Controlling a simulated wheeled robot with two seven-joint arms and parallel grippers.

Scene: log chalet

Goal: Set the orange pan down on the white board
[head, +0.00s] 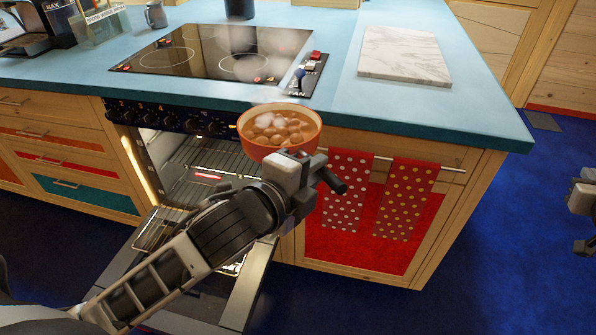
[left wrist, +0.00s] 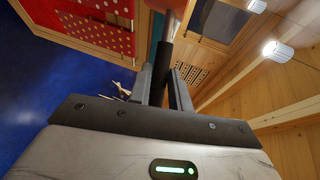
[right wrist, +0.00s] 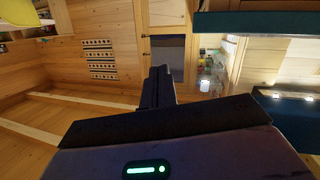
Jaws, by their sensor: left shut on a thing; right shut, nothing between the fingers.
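The orange pan (head: 283,148) holds several round brown pieces and steams. It is held up in front of the counter's front edge, above the open oven door. My left gripper (head: 318,178) is shut on its black handle, which also shows between the fingers in the left wrist view (left wrist: 163,58). The white board (head: 404,54), marbled and bare, lies flat on the counter to the right of the hob, farther back than the pan. My right gripper (head: 580,218) is at the right edge of the head view, partly cut off; its fingers are closed and empty in the right wrist view (right wrist: 161,85).
The blue counter (head: 450,115) is clear around the board. The oven door (head: 220,295) hangs open below. Two dotted towels (head: 405,198) hang on a rail.

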